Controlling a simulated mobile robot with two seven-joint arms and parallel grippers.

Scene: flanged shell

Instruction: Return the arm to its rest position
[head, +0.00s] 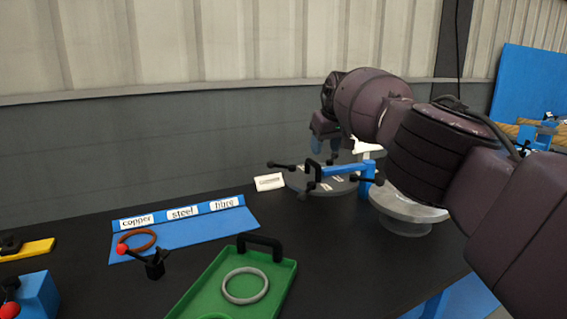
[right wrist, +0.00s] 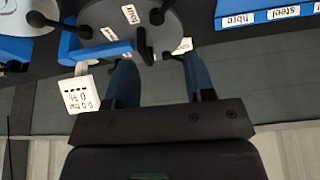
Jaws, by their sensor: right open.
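My right arm reaches in from the right in the head view. Its gripper (head: 335,150) hangs above the far edge of the table, over a round grey labelled plate (head: 330,182). In the right wrist view the two blue fingers of the gripper (right wrist: 160,75) are apart with nothing between them. The plate (right wrist: 178,28) shows just beyond the fingertips, with a black upright handle (right wrist: 145,45) near them. I cannot tell whether the fingers touch anything. My left gripper is not in view.
A metal flange (head: 405,212) lies under my forearm. A green tray (head: 205,290) holds a grey ring (head: 245,286). A brown ring (head: 137,241) lies on the blue labelled board (head: 195,236). A wall (head: 150,155) rises behind.

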